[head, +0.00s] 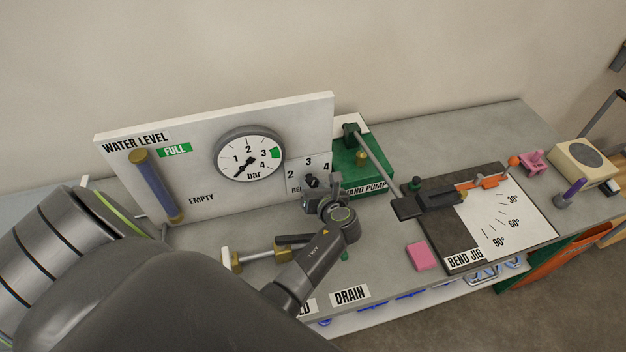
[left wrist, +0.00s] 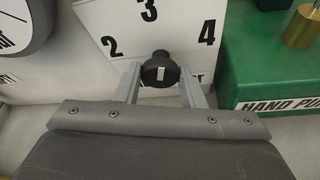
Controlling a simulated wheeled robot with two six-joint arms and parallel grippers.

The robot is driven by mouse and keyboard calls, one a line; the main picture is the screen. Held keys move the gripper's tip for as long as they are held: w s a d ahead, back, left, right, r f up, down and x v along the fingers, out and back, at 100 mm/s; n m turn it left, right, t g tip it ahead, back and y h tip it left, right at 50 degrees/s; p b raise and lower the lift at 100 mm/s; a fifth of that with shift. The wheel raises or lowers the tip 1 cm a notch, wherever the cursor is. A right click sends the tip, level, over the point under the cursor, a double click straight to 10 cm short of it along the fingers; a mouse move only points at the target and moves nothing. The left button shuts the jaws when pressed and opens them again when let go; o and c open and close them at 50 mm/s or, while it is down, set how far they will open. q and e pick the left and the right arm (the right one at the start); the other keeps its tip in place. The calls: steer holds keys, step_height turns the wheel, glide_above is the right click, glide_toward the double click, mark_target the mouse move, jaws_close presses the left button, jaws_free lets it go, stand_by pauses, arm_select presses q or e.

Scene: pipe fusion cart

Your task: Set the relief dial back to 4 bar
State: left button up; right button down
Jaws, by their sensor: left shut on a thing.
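The relief dial is a dark round knob (left wrist: 160,69) on a white plate (left wrist: 146,22) marked 2 at left, 3 at top and 4 at right. A short white mark shows upright on the knob's face; I cannot tell exactly which number it points to. The plate also shows in the head view (head: 308,164), its lower label partly hidden. My left gripper (left wrist: 160,82) is shut on the knob, one finger on each side; in the head view it (head: 318,188) covers part of the dial. My right gripper is not in view.
A pressure gauge (head: 249,155) with its needle at the low end is on the white panel (head: 215,190), beside the water level tube (head: 157,187). The green hand pump (head: 360,175) stands close right of the dial. A brass-ended valve (head: 255,256) and pink block (head: 421,256) sit in front.

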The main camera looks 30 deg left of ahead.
arm_select(q)
steer(key=m+g+y, duration=0.1)
steer(key=m+y, duration=0.1)
steer(key=m, duration=0.1)
steer(key=shift+w, duration=0.15)
steer(key=shift+d+m+g+y, duration=0.1)
steer(key=shift+m+g+y, duration=0.55)
steer(key=shift+m, duration=0.95)
steer(key=shift+t+y, duration=0.25)
steer(key=o, duration=1)
steer(key=shift+f, duration=0.15)
